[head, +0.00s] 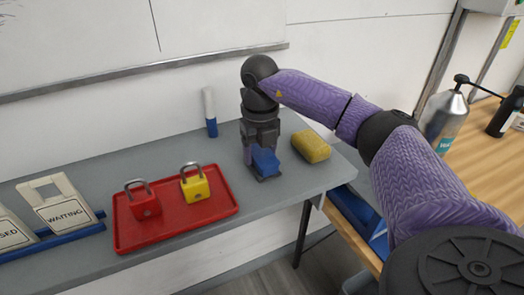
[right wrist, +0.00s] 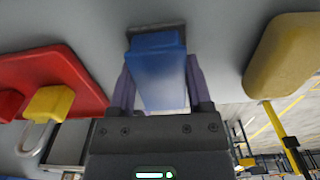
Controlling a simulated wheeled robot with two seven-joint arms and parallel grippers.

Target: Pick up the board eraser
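The board eraser, a blue block (head: 264,161) with a dark underside, is at the right part of the grey shelf. In the right wrist view the eraser (right wrist: 158,68) lies between the two fingers. My right gripper (head: 262,150) points down at it, with a finger close against each side and no clear gap. It appears shut on the eraser (right wrist: 158,85). The eraser's base is at the shelf surface; I cannot tell any lift. My left gripper is not in view.
A yellow sponge (head: 311,147) lies just right of the gripper. A red tray (head: 175,228) with a red padlock (head: 144,203) and a yellow padlock (head: 194,187) is on the left. A white-and-blue cylinder (head: 209,111) stands behind. The shelf (head: 335,168) ends at the right.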

